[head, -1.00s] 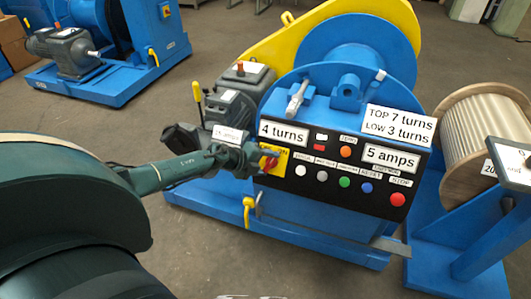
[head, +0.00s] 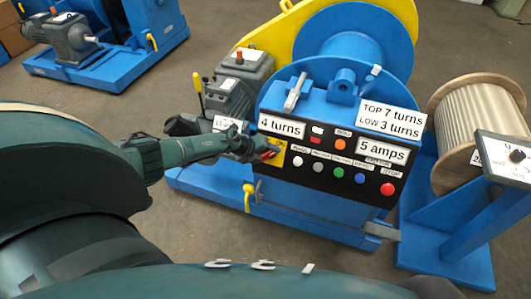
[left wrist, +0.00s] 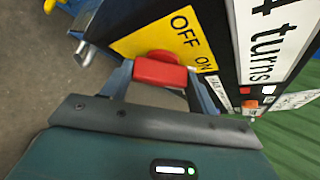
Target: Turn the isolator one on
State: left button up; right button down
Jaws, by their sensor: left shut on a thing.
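The isolator's red handle (head: 271,154) sits on a yellow plate (head: 279,160) at the left end of the black control panel. My left gripper (head: 264,152) reaches it from the left. In the left wrist view, the red handle (left wrist: 160,72) is between my two fingers, and the gripper is shut on it. The yellow plate (left wrist: 135,42) reads OFF and ON there, with ON nearer the panel's buttons. I cannot tell which word the handle points to. My right gripper is not in view.
A yellow lever (head: 247,197) stands below the handle. A grey motor (head: 232,98) is behind my gripper. A rope drum (head: 478,125) stands at right.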

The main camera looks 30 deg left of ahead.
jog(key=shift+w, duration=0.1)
pick_arm(q)
jog(key=o, duration=1)
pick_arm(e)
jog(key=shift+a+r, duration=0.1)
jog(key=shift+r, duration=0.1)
pick_arm(q)
jog(key=shift+s+a+r+p, duration=0.1)
jog(key=shift+s+r+p, duration=0.15)
jog(key=shift+r+p, duration=0.2)
jog(key=shift+p+v, duration=1.3)
jog(key=shift+v, duration=4.75)
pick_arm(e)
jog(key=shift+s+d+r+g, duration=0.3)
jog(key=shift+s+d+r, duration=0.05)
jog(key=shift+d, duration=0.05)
